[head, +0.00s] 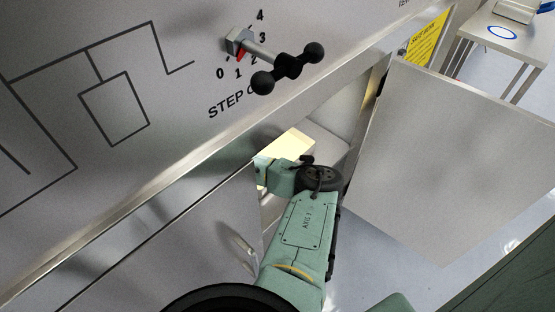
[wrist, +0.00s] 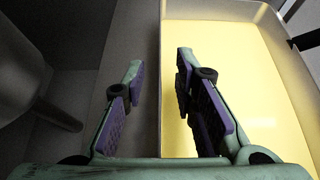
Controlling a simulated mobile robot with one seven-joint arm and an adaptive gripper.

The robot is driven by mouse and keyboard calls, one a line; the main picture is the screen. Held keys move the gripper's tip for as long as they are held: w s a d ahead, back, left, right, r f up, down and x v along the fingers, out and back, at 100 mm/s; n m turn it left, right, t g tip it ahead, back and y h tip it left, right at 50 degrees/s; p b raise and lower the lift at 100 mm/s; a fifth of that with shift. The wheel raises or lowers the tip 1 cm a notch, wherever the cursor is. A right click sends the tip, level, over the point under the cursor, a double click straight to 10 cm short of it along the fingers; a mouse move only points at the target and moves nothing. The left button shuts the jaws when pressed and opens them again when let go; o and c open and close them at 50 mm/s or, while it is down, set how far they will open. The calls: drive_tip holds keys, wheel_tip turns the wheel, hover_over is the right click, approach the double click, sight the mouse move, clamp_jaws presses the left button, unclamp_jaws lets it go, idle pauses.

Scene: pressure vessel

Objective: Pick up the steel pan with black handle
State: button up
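The steel pan (wrist: 161,40) fills the right half of the wrist view, with straight steel walls and a plain yellow inside. A black piece (wrist: 306,40), which looks like its handle, shows at the right edge. My gripper (wrist: 160,65) is open, with one purple-padded finger on each side of the pan's near-left wall. The right finger is over the yellow inside and the left one is outside. A gap shows between the fingers; I cannot tell whether either touches the wall. In the head view the yellow pan inside (head: 290,145) shows partly behind my arm, which hides my gripper.
My arm reaches into an open cabinet below a steel panel with a black-knobbed lever (head: 288,68). An open door (head: 450,150) stands to the right and another steel door (head: 200,240) to the left. A dark grey object (wrist: 25,80) is left of the gripper.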

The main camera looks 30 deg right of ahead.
drive_tip(key=shift+c, duration=0.3)
clamp_jaws()
idle(0.6)
